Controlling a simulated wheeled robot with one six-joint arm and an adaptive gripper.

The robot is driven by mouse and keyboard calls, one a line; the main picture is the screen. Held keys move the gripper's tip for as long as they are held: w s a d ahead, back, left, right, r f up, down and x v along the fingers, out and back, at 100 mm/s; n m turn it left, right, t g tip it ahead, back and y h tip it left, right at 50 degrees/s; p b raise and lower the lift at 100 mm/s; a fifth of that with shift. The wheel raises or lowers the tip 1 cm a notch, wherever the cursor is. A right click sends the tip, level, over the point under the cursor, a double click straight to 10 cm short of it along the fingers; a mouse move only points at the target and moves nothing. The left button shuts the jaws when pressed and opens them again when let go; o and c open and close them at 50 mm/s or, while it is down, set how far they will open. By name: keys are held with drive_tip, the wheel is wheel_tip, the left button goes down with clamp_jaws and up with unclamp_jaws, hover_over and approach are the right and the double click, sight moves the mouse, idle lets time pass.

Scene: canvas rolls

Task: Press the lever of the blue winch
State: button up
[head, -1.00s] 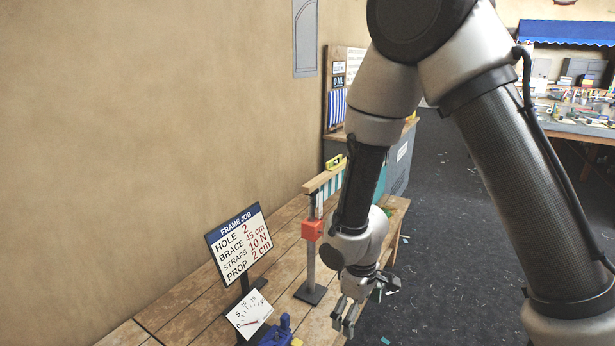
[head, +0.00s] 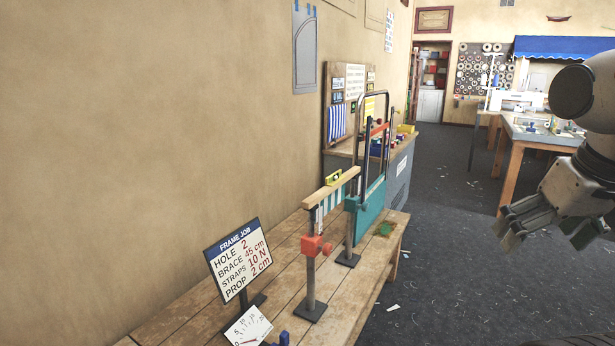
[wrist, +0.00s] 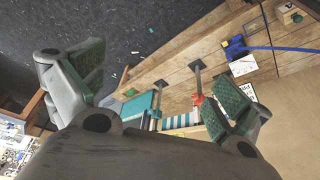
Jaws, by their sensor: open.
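The blue winch (head: 283,339) is cut off by the bottom edge of the head view, with only its top showing. The wrist view shows more of the blue winch (wrist: 236,47), on the wooden bench with a blue strap running right. I cannot make out its lever. A white dial card (head: 250,326) stands beside the winch; it also shows in the wrist view (wrist: 243,66). My gripper (head: 550,228) is open and empty at the right of the head view, off the bench and well away from the winch. In the wrist view its green-padded fingers (wrist: 158,88) are wide apart.
The bench (head: 200,315) runs along the wall. On it stand the frame job sign (head: 238,258), a post with an orange clamp (head: 312,245) and a teal frame (head: 368,212). Dark floor (head: 440,270) to the right is clear apart from scraps.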

drive_tip(key=shift+d, duration=0.15)
drive_tip(key=c, duration=1.3)
drive_tip(key=a+f, duration=0.1)
drive_tip(key=w+a+f+n+g, duration=0.2)
drive_tip(key=shift+a+f, duration=0.3)
drive_tip(key=shift+a, duration=0.1)
clamp_jaws()
drive_tip(key=w+a+f+n+g, duration=0.1)
drive_tip(key=w+a+f+n, duration=0.2)
drive_tip(key=a+f, duration=0.7)
drive_tip(key=w+a+f+n+h, duration=0.1)
drive_tip(key=w+a+f+n, duration=0.25)
drive_tip(key=a+f, duration=0.6)
drive_tip(key=w+a+f+n+g, duration=0.1)
drive_tip(key=w+a+f+n, duration=0.25)
drive_tip(key=a+f, duration=0.65)
drive_tip(key=w+a+f+t+y, duration=0.1)
drive_tip(key=w+a+f+y, duration=0.1)
drive_tip(key=a, duration=0.4)
drive_tip(key=shift+w+a+y, duration=0.25)
drive_tip(key=shift+w+y, duration=0.15)
drive_tip(key=shift+y, duration=0.4)
